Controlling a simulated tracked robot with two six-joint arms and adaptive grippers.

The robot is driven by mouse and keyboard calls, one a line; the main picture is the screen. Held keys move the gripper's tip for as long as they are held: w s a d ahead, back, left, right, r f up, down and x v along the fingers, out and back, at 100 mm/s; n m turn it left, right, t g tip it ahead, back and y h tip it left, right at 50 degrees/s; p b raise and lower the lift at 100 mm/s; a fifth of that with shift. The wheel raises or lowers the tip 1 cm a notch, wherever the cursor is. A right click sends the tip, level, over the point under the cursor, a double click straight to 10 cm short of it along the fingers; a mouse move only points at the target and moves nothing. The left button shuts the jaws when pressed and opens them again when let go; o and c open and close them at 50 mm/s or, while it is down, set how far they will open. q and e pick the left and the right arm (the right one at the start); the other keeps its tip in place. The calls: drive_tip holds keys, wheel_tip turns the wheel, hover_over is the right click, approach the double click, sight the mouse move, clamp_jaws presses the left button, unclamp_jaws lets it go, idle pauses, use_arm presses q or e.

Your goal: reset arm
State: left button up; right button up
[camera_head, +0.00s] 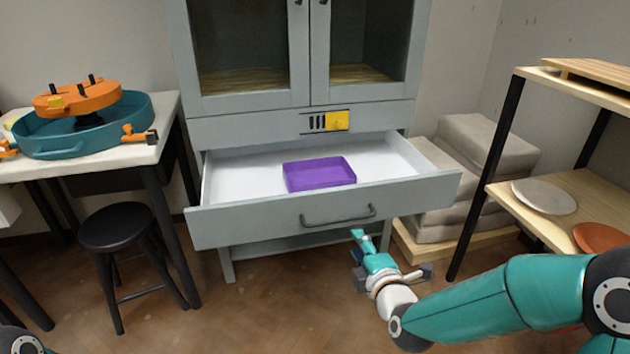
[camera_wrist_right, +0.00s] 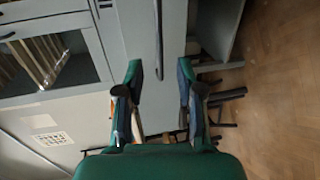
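The grey cabinet's drawer (camera_head: 240,226) is pulled out and holds a purple tray (camera_head: 320,174). The drawer has a dark bar handle (camera_head: 338,217) on its front. My right gripper (camera_head: 362,243) is just in front of and below the handle's right end in the head view. In the right wrist view my right gripper (camera_wrist_right: 161,72) has its two fingers spread with nothing between the tips. The handle (camera_wrist_right: 158,40) shows beyond the fingertips in that view, apart from them. My left gripper is out of view; only a bit of that arm shows at the lower left.
A white table (camera_head: 90,164) with a teal basin (camera_head: 82,128) stands at the left, and a black stool (camera_head: 118,228) is beside it. Grey stacked bags (camera_head: 485,145) and a wooden shelf (camera_head: 590,200) with plates are at the right. The floor before the drawer is clear.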

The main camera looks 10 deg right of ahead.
drive_tip(key=s+a+f+m+g+y+p, duration=0.1)
drive_tip(key=s+f+m+g, duration=0.2)
drive_tip(key=f, duration=0.8)
drive_tip(key=s+a+f+g, duration=0.1)
drive_tip(key=s+f+g, duration=0.35)
drive_tip(key=f, duration=0.65)
drive_tip(key=s+a+f+m+g+y, duration=0.1)
drive_tip(key=s+a+f+m+g, duration=0.3)
drive_tip(key=s+m, duration=0.55)
drive_tip(key=s+a+f+m+g+y, duration=0.1)
drive_tip(key=s+a+f+m+g, duration=0.1)
drive_tip(key=s+f+m+g, duration=0.5)
drive_tip(key=s+r+t+p, duration=0.3)
drive_tip(key=r+p, duration=3.5)
drive_tip(key=shift+a+r+m+p, duration=0.15)
drive_tip(key=shift+r+m+p, duration=0.25)
drive_tip(key=shift+m, duration=0.05)
drive_tip(key=shift+t, duration=0.25)
